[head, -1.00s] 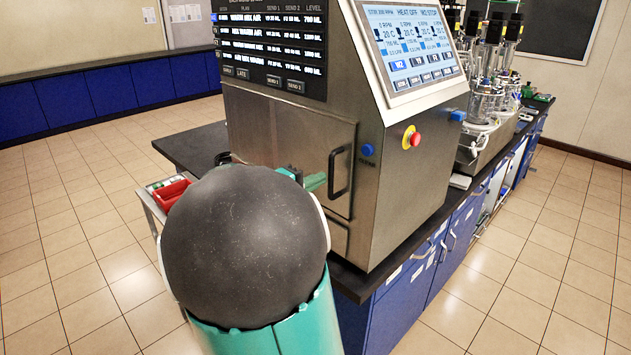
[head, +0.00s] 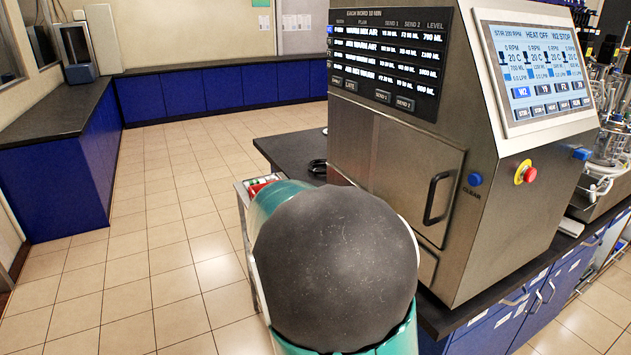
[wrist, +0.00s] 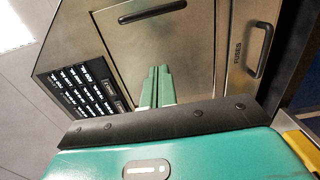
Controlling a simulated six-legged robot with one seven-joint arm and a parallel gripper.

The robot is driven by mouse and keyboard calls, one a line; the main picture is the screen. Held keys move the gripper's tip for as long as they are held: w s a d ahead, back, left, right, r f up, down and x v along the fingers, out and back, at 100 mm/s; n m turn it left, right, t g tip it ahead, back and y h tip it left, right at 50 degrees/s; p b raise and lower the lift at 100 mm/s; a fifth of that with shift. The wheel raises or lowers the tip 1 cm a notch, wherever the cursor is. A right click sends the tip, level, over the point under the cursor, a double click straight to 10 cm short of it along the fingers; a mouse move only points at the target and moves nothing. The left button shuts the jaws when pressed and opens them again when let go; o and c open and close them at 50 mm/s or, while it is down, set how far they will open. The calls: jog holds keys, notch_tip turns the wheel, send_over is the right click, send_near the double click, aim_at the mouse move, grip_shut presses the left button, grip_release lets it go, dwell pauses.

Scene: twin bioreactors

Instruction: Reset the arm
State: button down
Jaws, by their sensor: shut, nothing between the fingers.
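My gripper (wrist: 157,85) shows in the wrist view with its two green fingers side by side, closed together and empty. Behind the fingers is the steel front of the bioreactor control cabinet (head: 470,120), with a dark door handle (wrist: 152,11) at the top of that view. I cannot tell the exact gap between fingertips and cabinet. In the head view my arm's dark rounded joint and teal links fill the lower middle and hide the gripper.
The cabinet stands on a dark-topped blue bench (head: 500,320). It has a touchscreen (head: 535,75), a red stop button (head: 525,172) and a blue button (head: 474,179). A cart with a red bin (head: 262,184) is beside my arm. Tiled floor (head: 150,230) is clear on the left.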

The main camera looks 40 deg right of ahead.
jog(key=shift+s, duration=0.15)
jog(key=s+a+f+t+y, duration=0.25)
jog(key=a+f+y, duration=0.2)
jog(key=a, duration=0.25)
jog(key=s+a+f+t+y, duration=0.25)
jog(key=s+a+y, duration=0.2)
jog(key=a, duration=0.25)
jog(key=s+a+r+n+t+y, duration=0.1)
jog(key=a+n+t+y, duration=0.2)
jog(key=a, duration=1.6)
jog(key=t+y, duration=0.2)
jog(key=y, duration=0.3)
jog(key=shift+s+a, duration=0.25)
jog(key=shift+s+r, duration=0.1)
